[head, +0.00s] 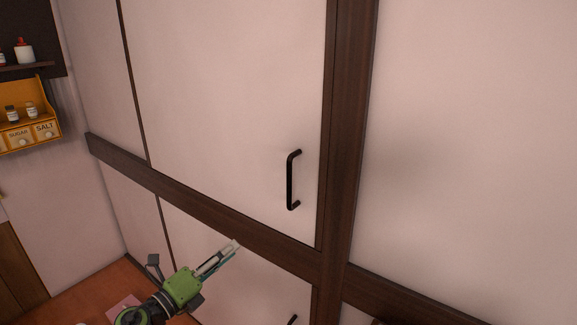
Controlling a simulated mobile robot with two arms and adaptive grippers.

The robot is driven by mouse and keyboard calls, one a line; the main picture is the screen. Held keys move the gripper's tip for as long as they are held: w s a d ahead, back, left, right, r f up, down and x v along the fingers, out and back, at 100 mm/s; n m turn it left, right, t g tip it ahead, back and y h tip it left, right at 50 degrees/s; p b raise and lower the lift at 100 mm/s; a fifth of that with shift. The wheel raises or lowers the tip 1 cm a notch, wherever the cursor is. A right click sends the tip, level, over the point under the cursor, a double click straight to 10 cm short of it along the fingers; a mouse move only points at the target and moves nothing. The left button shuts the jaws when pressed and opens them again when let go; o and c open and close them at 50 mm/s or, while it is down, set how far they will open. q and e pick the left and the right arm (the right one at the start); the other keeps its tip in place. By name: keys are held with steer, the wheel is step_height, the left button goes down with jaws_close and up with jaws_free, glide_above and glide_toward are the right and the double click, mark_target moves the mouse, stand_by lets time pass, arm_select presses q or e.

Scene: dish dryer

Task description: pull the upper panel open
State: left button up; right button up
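The upper panel (230,100) is a pale door in a dark wooden frame, and it looks closed. Its black bar handle (290,180) stands upright near the panel's lower right edge. My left gripper (235,246), with a green body, is below and to the left of the handle, in front of the dark horizontal rail. It points up and to the right and is apart from the handle. Its fingers are seen nearly edge-on, so I cannot tell how far apart they are. My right gripper is out of view.
A lower panel (225,295) sits under the rail (215,212), with its own black handle (292,320) at the bottom edge. A large pale panel (470,150) is at right. A yellow spice shelf (44,95) hangs on the left wall. A reddish-brown surface (110,285) is at lower left.

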arm_select(q)
step_height(320, 180, up, 10)
steer(key=d+m+g+h, duration=0.1)
steer(key=d+m+h, duration=0.15)
steer(key=m, duration=0.35)
steer(key=m+g+p, duration=0.2)
steer(key=m, duration=0.6)
glide_toward(288, 174)
steer(key=p+x, duration=0.3)
steer(key=x, duration=0.7)
steer(key=shift+w+f, duration=0.1)
steer(key=shift+w, duration=0.15)
steer(key=shift+w+d, duration=0.1)
steer(key=shift+d, duration=0.1)
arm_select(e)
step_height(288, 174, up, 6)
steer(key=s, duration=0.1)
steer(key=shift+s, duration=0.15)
arm_select(q)
jaws_close()
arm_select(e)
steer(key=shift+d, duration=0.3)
